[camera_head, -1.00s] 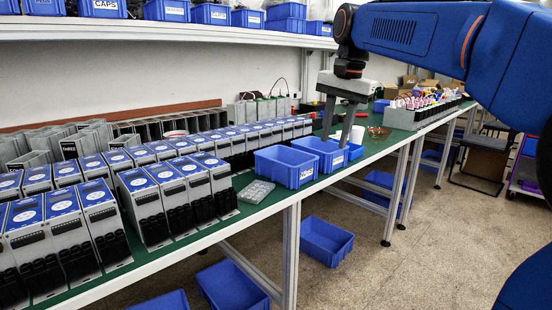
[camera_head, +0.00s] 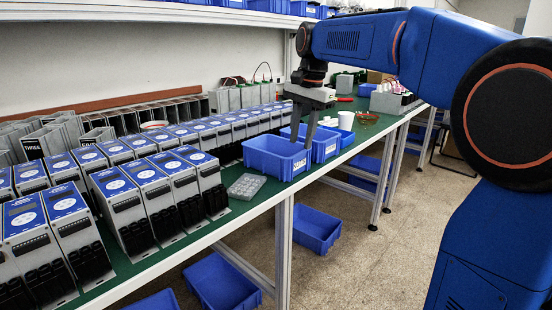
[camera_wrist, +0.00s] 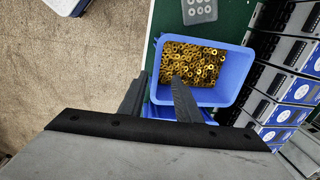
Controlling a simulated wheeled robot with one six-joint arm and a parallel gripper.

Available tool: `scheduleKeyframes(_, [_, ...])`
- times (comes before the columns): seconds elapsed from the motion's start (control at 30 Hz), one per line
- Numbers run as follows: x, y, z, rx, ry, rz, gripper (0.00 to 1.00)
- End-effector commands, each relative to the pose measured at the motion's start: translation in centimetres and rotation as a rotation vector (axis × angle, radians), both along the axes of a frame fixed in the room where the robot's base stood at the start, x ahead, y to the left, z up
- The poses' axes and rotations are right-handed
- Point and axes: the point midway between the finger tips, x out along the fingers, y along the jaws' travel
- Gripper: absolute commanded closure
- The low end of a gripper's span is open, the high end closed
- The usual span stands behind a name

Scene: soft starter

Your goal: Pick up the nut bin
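The nut bin (camera_wrist: 229,85) is a blue open box full of brass-coloured nuts in the wrist view. In the head view it appears to be the left bin (camera_head: 275,162) of two at the bench's front edge, beside a clear tray. My gripper (camera_head: 302,138) points down over the bins. Its fingers (camera_wrist: 158,78) are apart and empty. In the wrist view one finger overlaps the nuts and the other lies outside the bin's left side. I cannot tell whether they touch the bin.
A second blue bin (camera_head: 324,147) stands right beside it. The clear tray (camera_head: 246,186) lies at its left. Rows of blue-topped soft starters (camera_head: 150,206) fill the bench's left. A white cup (camera_head: 346,121) stands behind; a blue bin (camera_head: 316,229) sits below.

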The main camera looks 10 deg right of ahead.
Motion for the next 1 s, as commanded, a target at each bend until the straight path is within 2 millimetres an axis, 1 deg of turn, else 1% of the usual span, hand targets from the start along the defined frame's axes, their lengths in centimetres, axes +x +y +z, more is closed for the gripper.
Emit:
scheduleKeyframes(0.03, [0.0,0.1,-0.7,0.000,0.001,0.000,0.70])
scheduleKeyframes(0.1, [0.1,0.1,-1.5,0.000,0.001,0.000,0.70])
scheduleKeyframes(0.37, [0.2,0.2,-3.0,-0.001,0.001,0.000,0.70])
scheduleKeyframes(0.6, [0.1,0.1,-6.2,0.000,0.001,0.001,0.70])
scheduleKeyframes(0.7, [0.3,0.2,-7.2,0.000,0.000,0.001,0.70])
scheduleKeyframes(0.8, [0.3,0.2,-7.6,0.000,0.000,0.001,0.70])
scheduleKeyframes(1.0, [0.3,0.2,-7.6,0.000,0.000,0.001,0.70])
